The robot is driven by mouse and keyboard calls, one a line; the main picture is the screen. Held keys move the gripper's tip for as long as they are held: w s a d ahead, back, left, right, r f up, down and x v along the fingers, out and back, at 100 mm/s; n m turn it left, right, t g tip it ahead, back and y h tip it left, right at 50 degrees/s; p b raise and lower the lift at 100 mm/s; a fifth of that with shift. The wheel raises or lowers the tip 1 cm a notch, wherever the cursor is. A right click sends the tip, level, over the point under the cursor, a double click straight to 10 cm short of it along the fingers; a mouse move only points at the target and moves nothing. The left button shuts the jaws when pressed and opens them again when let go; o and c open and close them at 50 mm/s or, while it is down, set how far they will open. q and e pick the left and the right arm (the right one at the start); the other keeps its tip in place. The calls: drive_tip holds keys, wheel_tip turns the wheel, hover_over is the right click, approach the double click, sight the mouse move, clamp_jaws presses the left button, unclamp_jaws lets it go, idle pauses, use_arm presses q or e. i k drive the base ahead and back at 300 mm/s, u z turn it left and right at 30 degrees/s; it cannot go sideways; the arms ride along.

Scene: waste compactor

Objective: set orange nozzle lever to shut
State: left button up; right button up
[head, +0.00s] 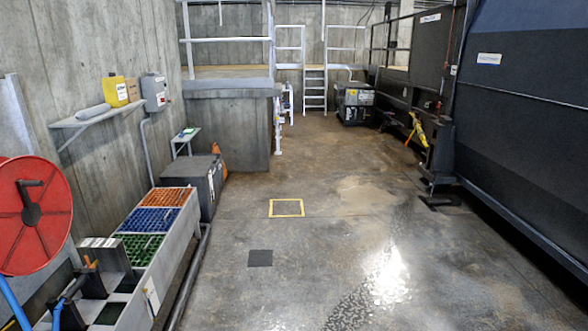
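A small orange part (90,262), which looks like the nozzle lever, shows at the lower left above the near end of the bench. A dark nozzle-like piece (75,287) with blue hose (57,314) is just below it. The lever is too small to tell its setting. A red hose reel (35,215) is at the left edge, with blue hose (14,304) running down from it. Neither of my grippers is in view.
A long bench with orange (163,197), blue (150,221) and green (138,249) grids runs along the left wall. A dark box (198,183) stands beyond it. A large dark machine (525,120) fills the right side. The middle floor is open, with a yellow square outline (286,215).

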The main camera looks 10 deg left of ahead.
sight(89, 266)
drive_tip(key=i, duration=1.5)
drive_tip(key=u, duration=0.55)
drive_tip(key=i, duration=0.95)
drive_tip(key=u, duration=1.6)
drive_tip(key=i, duration=0.95)
drive_tip(key=u, duration=0.75)
drive_tip(key=k, duration=1.15)
drive_tip(key=u, duration=0.8)
drive_tip(key=i, duration=1.05)
drive_tip(key=z, duration=0.45)
drive_tip(key=i, duration=0.75)
drive_tip(key=z, duration=0.55)
